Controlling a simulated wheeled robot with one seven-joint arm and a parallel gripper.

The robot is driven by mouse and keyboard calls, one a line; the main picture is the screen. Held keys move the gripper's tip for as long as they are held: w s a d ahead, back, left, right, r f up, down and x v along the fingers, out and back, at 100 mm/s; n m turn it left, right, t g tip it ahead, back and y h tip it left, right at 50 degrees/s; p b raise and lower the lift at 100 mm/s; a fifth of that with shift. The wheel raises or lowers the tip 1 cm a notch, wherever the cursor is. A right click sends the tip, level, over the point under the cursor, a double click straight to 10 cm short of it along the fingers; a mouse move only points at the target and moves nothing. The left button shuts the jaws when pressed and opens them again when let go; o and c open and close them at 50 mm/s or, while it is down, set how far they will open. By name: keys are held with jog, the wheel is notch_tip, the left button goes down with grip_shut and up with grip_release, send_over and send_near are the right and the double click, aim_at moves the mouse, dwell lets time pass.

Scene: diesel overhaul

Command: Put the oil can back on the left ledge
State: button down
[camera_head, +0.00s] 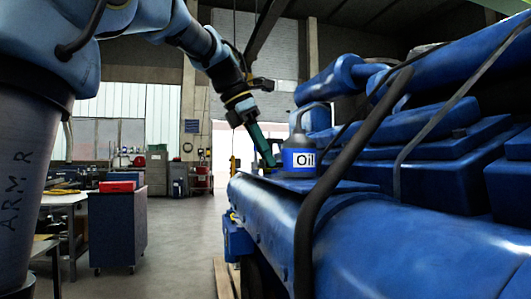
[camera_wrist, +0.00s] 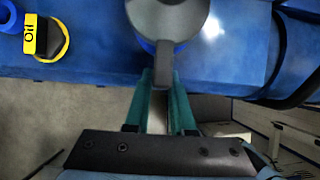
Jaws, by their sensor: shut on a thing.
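The oil can (camera_head: 299,158) is grey with a blue band and a white "Oil" label. It stands upright at the near left end of the blue engine's top, over a flat blue ledge (camera_head: 345,187). I cannot tell whether its base touches the ledge. My gripper (camera_head: 268,163) reaches down from the upper left to the can's left side. In the wrist view, the teal fingers of my gripper (camera_wrist: 163,75) are shut on the grey handle of the oil can (camera_wrist: 168,18). The can's base and label are hidden there.
A black hose (camera_head: 335,165) curves up in front of the engine, right of the can. A blue cabinet (camera_head: 117,228) stands at left. The floor between is clear.

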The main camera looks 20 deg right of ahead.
jog(key=shift+f, duration=0.25)
jog(key=c, duration=0.7)
grip_release()
jog(key=shift+f, duration=0.1)
